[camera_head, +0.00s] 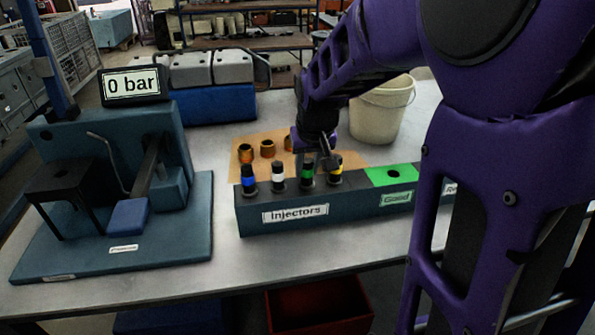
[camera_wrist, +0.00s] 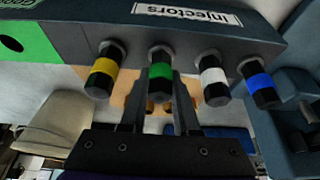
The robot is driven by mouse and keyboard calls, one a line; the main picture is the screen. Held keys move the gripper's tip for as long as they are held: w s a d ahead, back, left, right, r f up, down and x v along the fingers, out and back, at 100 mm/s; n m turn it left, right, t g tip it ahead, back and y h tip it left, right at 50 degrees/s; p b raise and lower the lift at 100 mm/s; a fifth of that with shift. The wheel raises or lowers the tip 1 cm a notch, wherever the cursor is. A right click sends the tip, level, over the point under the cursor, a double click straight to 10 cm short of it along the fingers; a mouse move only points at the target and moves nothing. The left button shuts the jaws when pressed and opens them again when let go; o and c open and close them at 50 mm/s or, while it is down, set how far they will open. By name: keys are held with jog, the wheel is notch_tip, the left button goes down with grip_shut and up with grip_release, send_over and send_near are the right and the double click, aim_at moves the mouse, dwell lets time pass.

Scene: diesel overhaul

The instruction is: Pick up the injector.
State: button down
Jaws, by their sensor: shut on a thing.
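Several injectors stand in a row in the dark rack (camera_head: 350,216) labelled "Injectors", with blue (camera_head: 249,181), white (camera_head: 278,175), green (camera_head: 307,172) and yellow (camera_head: 336,170) bands. My gripper (camera_head: 320,163) is over the right end of this row and partly covers it. In the wrist view, my gripper (camera_wrist: 161,84) has one finger on each side of the green-banded injector (camera_wrist: 160,71) and is shut on it. That injector stands upright with its base still at the rack. The yellow-banded injector (camera_wrist: 103,72) and white-banded injector (camera_wrist: 214,82) are close on either side.
A green "Good" section (camera_head: 391,176) with a hole is on the rack's right. A teal test stand (camera_head: 105,165) with a "0 bar" display (camera_head: 132,86) is left. Brass parts (camera_head: 267,149) lie on a brown mat behind. A bucket (camera_head: 381,112) stands behind right.

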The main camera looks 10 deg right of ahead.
dwell(0.3)
notch_tip(320, 180, up, 18)
jog(key=p, duration=0.2)
jog(key=shift+p, duration=0.4)
jog(key=c, duration=1.2)
grip_release()
jog(key=shift+c, duration=0.2)
grip_shut()
